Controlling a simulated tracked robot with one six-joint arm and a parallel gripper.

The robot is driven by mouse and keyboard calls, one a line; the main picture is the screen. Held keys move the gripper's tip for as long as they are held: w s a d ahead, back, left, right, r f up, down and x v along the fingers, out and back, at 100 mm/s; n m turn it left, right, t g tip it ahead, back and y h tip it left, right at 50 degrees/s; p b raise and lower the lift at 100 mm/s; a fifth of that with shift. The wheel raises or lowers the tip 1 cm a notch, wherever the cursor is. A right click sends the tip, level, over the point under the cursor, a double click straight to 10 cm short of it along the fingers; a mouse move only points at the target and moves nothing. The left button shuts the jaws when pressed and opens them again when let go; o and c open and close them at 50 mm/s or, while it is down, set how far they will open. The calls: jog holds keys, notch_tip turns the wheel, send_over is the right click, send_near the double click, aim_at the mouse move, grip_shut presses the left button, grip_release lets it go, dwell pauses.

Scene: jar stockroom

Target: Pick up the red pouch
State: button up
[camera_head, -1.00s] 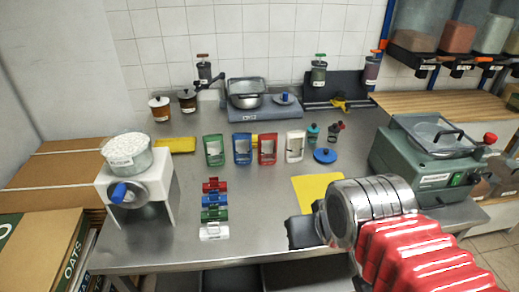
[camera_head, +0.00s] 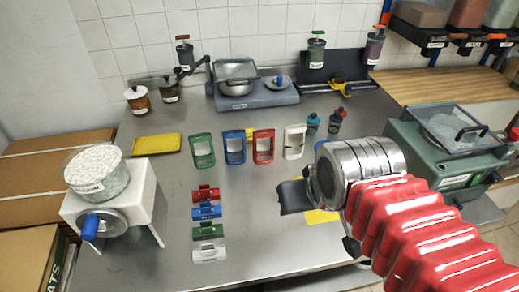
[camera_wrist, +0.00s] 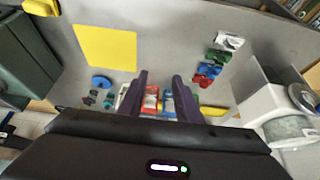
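The red pouch (camera_head: 264,134) stands upright on the steel table, in a row between the blue pouch (camera_head: 235,137) and the white pouch (camera_head: 294,141). It has a pale front panel. In the wrist view the red pouch (camera_wrist: 150,103) shows small and partly hidden, between and beyond my fingers. My gripper (camera_wrist: 160,80) is open, with its two dark purple fingers apart and nothing between them. In the head view my gripper (camera_head: 292,197) hangs over the table, to the right of and nearer than the red pouch; its fingers are partly hidden by my wrist.
A green pouch (camera_head: 202,149) stands at the row's left end. Coloured clips (camera_head: 207,212) lie in front. A yellow mat (camera_head: 322,216) lies beneath my gripper. A scale (camera_head: 255,96) and small bottles (camera_head: 336,121) stand behind. A white machine (camera_head: 145,190) is at left.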

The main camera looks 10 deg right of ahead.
jog(key=shift+o, duration=0.2)
jog(key=shift+d, duration=0.1)
jog(key=o, duration=0.4)
jog(key=shift+w+r, duration=0.3)
jog(key=shift+w, duration=0.15)
jog(key=o, duration=0.6)
jog(key=w+r+g, duration=0.1)
jog(key=w+r, duration=0.3)
jog(key=w, duration=0.5)
jog(key=shift+d, duration=0.25)
jog(key=g, duration=0.5)
send_over(265, 130)
jog(key=f, duration=1.3)
jog(key=shift+s+a, duration=0.1)
jog(key=shift+s, duration=0.1)
jog(key=shift+w+f, duration=0.1)
jog(key=shift+f, duration=0.1)
